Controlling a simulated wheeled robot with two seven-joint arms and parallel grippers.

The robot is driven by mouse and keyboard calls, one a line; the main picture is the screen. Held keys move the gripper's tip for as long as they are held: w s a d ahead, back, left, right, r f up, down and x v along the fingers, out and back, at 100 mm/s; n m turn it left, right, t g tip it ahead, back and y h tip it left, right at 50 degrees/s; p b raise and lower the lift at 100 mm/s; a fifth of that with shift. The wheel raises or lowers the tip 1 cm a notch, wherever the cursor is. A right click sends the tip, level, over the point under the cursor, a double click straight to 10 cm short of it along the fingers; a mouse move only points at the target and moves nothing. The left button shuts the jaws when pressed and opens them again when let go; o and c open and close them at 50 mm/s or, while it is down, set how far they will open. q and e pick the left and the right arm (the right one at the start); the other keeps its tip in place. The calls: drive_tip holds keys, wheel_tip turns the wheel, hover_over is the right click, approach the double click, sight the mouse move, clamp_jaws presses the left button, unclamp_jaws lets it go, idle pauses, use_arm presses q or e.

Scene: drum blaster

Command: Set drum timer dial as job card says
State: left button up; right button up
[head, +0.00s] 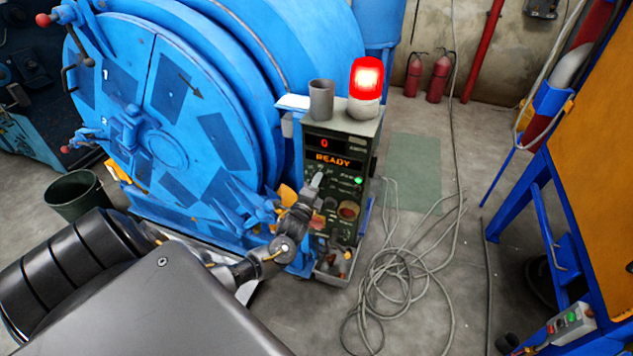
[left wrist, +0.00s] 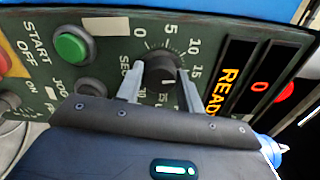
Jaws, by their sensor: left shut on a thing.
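The timer dial (left wrist: 160,68) is a dark round knob on the green control panel, with a printed scale of 0, 5, 10 and 15 around it in the left wrist view. My left gripper (left wrist: 157,85) has one finger on each side of the dial and is shut on it. The gripper body hides the lower part of the scale. In the head view my left gripper (head: 312,190) reaches the front of the control box (head: 340,135). The display (head: 333,158) reads READY with a red 0 above it. I see no readable job card. My right gripper is not in view.
A lit red beacon (head: 366,78) and a grey cup (head: 321,100) stand on the box. The green START button (left wrist: 71,48) is beside the dial. The blue drum (head: 165,110) stands left. Loose cable (head: 400,275) lies on the floor at right.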

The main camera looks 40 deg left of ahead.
use_arm(q)
drive_tip(key=shift+m+p, duration=0.35)
drive_tip(key=shift+m, duration=0.45)
drive_tip(key=shift+d, duration=0.1)
drive_tip(key=o, duration=1)
drive_tip(key=b+v, duration=0.1)
drive_tip(key=v, duration=0.9)
drive_tip(key=shift+s+d, duration=0.15)
drive_tip(key=shift+s, duration=0.2)
